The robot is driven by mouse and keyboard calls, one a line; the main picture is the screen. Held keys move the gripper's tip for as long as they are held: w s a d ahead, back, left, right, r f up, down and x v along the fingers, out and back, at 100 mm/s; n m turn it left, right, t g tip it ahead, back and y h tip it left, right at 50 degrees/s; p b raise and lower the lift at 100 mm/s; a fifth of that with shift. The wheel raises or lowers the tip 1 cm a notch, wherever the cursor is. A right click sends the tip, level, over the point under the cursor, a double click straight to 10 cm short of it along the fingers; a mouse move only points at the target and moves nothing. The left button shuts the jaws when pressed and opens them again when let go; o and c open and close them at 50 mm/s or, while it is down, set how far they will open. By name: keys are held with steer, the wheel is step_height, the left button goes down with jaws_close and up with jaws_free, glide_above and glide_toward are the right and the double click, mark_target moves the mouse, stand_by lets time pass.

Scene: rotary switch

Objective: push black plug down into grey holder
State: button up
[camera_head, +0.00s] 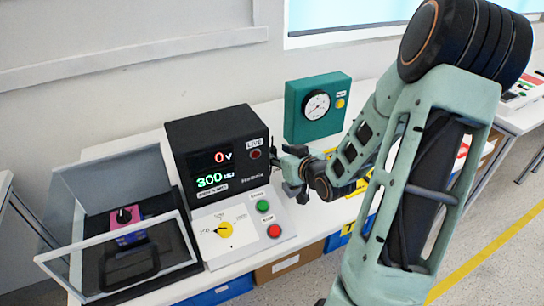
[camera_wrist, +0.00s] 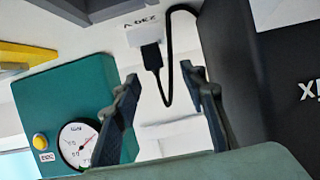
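In the wrist view a black plug (camera_wrist: 152,56) with a black cable looping from it sits at a white block (camera_wrist: 146,30) marked 230 V. Whether it is seated in the block or only touches it, I cannot tell. My gripper (camera_wrist: 161,72) is open, its two fingers well apart, with the plug lying just beyond the fingertips and roughly between them. In the head view my gripper (camera_head: 291,168) is at the right side of the black meter box, and the plug is hidden there. I cannot make out a grey holder clearly in either view.
The black meter box (camera_head: 216,140) stands close left of my gripper. A teal gauge box (camera_head: 318,112) stands behind it. A sloped panel (camera_head: 240,228) with a yellow knob is in front. A clear-sided case (camera_head: 76,240) is at left.

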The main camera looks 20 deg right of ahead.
mark_target(273, 147)
steer(key=shift+d+x, duration=0.15)
steer(key=shift+x, duration=1.2)
steer(key=shift+d+x, duration=0.15)
steer(key=shift+x, duration=1.15)
steer(key=shift+w+r, duration=0.1)
steer(key=shift+r, duration=0.05)
jaws_close()
